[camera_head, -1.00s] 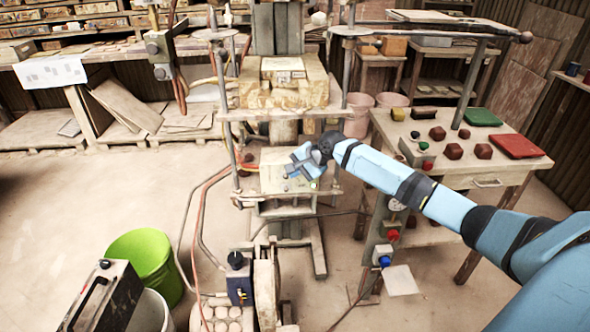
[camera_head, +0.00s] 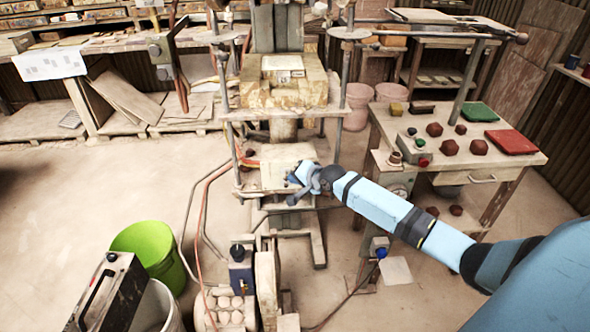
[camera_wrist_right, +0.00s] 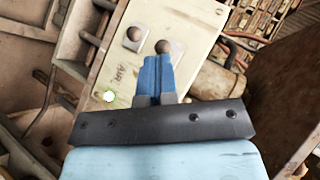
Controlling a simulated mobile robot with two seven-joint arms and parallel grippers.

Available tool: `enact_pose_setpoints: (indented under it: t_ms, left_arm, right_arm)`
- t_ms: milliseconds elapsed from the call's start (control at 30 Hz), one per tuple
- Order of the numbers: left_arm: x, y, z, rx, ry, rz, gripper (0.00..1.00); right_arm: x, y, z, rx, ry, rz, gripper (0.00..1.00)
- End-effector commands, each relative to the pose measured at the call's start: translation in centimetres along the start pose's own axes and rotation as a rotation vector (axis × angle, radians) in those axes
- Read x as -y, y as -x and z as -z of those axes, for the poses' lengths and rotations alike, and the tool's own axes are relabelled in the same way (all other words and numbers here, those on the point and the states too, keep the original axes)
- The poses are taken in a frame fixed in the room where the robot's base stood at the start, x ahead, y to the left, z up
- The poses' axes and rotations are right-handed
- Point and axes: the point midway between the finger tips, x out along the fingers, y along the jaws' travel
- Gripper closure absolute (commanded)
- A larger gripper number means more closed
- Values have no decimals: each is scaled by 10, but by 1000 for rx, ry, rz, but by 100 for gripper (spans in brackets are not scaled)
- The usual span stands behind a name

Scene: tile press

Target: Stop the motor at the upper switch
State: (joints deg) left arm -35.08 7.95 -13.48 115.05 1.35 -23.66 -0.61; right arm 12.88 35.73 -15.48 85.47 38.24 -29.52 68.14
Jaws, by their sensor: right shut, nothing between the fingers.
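My right gripper (camera_head: 293,182) is shut and empty, in front of the pale plate (camera_head: 270,178) low on the press. In the right wrist view its blue fingertips (camera_wrist_right: 154,62) lie together over a cream panel (camera_wrist_right: 128,62) marked "AIR", with two round fittings and a small green-lit spot. Whether they touch it I cannot tell. A lower box with a blue button (camera_head: 381,252) sits below my right forearm. Which switch is the upper one is not certain. My left gripper is out of view.
The press (camera_head: 284,95) stands in the middle with rods and hanging hoses around it. The side table (camera_head: 470,175) at right holds dark lumps and red and green slabs. A green bucket (camera_head: 148,250) is at lower left. Open floor lies left of the press.

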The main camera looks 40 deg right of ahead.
Motion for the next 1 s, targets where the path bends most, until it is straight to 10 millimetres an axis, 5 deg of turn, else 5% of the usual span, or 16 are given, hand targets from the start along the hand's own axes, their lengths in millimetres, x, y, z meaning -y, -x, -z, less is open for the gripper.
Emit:
enact_pose_setpoints:
  t_ms: [1000]
  left_arm:
    - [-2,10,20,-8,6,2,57]
  right_arm:
    - [9,6,3,-58,58,59,100]
